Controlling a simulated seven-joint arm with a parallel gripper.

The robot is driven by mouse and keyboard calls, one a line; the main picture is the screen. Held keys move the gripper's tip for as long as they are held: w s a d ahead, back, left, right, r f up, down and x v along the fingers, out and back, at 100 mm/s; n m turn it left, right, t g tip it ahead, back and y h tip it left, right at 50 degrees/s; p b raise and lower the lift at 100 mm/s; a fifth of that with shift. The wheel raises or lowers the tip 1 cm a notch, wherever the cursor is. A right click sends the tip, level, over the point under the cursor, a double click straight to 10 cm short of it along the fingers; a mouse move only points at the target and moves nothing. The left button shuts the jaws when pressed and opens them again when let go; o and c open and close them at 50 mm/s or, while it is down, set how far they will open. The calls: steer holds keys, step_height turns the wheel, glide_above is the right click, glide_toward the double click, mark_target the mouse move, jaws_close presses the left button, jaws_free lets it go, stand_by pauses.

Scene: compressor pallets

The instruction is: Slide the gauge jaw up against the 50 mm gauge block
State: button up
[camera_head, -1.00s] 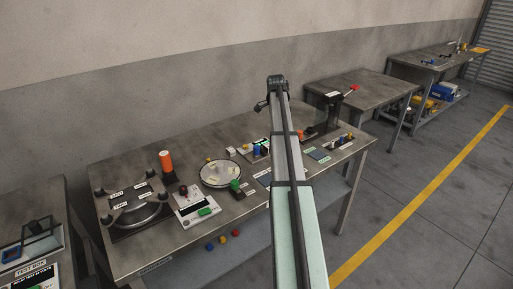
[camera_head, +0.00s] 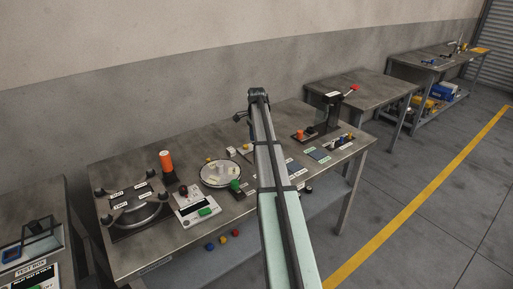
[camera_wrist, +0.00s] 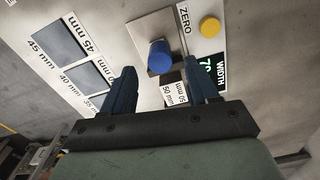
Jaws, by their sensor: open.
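In the wrist view my gripper (camera_wrist: 159,66) is open, with one dark blue finger on each side of a blue knob (camera_wrist: 160,56). The knob stands on a grey metal plate, which looks like the gauge jaw (camera_wrist: 150,28). I cannot tell whether either finger touches the knob. The 50 mm block itself is not clearly visible; a finger covers part of that spot. The width display (camera_wrist: 210,72) is partly hidden by the right finger. In the head view my arm hides the gauge and gripper.
In the wrist view, grey blocks marked 45 mm (camera_wrist: 62,40) and 40 mm (camera_wrist: 85,77) lie at left. A yellow button (camera_wrist: 210,27) is beside the ZERO label. In the head view a round dish (camera_head: 220,174) and a black stand (camera_head: 333,112) share the bench.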

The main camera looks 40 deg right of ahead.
steer(key=shift+f, duration=2.1)
